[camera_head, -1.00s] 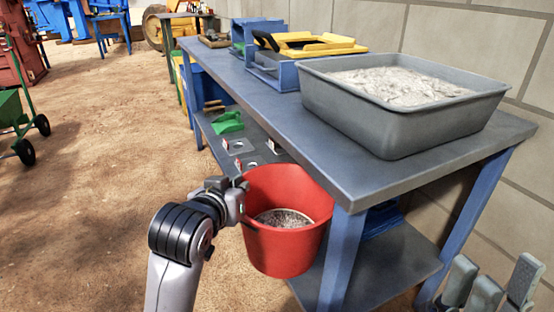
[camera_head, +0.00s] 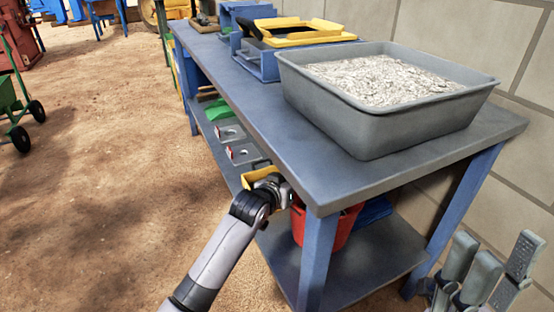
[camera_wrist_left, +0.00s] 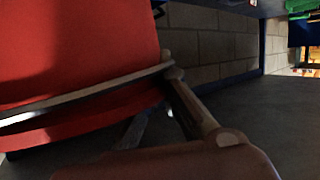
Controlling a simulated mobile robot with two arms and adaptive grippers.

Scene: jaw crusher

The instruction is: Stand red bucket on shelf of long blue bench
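The red bucket (camera_head: 345,228) is under the bench top near the front leg, above or on the lower shelf (camera_head: 375,258) of the long blue bench (camera_head: 310,150). Whether its base touches the shelf is hidden. It looks about upright. My left gripper (camera_head: 282,190) is at the bucket's left side, just below the top's edge; its fingers are mostly hidden in the head view. In the left wrist view the bucket (camera_wrist_left: 80,50) fills the left, with a gripper finger against its pale band; the gripper appears shut on it. My right gripper (camera_head: 492,250) is open and empty at lower right.
A grey tray of pale material (camera_head: 375,125) stands on the bench top. A yellow item (camera_head: 255,178), grey plates (camera_head: 243,152) and a green scoop (camera_head: 214,110) lie farther along the shelf. The blue front leg (camera_head: 316,262) stands close to the bucket. The block wall is behind.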

